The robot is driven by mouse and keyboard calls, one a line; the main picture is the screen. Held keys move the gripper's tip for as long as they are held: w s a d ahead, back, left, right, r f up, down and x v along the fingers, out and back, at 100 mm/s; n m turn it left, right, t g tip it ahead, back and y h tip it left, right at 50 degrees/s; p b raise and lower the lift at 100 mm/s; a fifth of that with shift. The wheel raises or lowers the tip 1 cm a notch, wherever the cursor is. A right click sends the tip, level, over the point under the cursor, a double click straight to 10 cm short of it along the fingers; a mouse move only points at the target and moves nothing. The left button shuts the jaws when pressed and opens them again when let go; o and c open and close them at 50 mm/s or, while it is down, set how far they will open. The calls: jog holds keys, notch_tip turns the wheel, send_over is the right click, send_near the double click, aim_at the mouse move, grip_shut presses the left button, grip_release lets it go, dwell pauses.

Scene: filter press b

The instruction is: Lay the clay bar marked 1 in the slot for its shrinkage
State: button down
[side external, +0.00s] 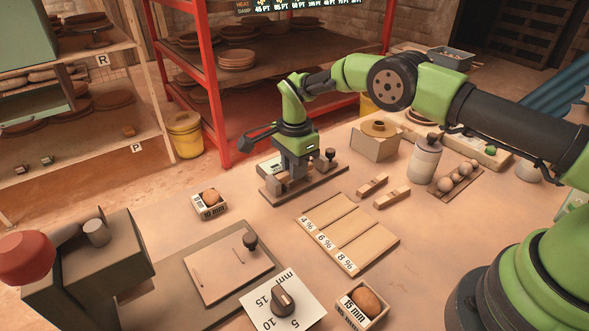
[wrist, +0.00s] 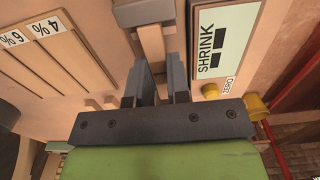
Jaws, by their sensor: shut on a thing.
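My gripper (side external: 295,168) points down at the measuring gauge (side external: 322,185), which has a SHRINK display (wrist: 221,40) beside the jaws. In the wrist view my gripper (wrist: 157,78) is shut on a tan clay bar (wrist: 152,45). The bar lies at the gauge between its blocks; I cannot tell whether it touches the bed. No number on it is readable. The display's value shows only as dark blocks. The slotted board (side external: 346,232) has slots labelled 4 %, 6 % and 8 %, all empty. Two other clay bars (side external: 372,185) (side external: 393,198) lie on the table, their marks unreadable.
A press board with a knob (side external: 228,262), a mm dial (side external: 283,300) and two small boxes (side external: 209,204) (side external: 362,304) stand around the slotted board. A jar (side external: 424,160) and a cardboard box (side external: 376,141) stand behind the bars. Bare table lies between gauge and slotted board.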

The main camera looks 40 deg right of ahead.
notch_tip(320, 180, up, 9)
jog(key=shift+f, duration=0.1)
jog(key=s+f, duration=0.1)
jog(key=s, duration=0.2)
jog(key=s+f, duration=0.1)
jog(key=s, duration=0.2)
jog(key=s+f, duration=0.2)
jog(key=s, duration=0.1)
send_over(369, 245)
jog(key=shift+f, duration=3.35)
jog(key=shift+f, duration=0.15)
jog(key=c, duration=1)
grip_release()
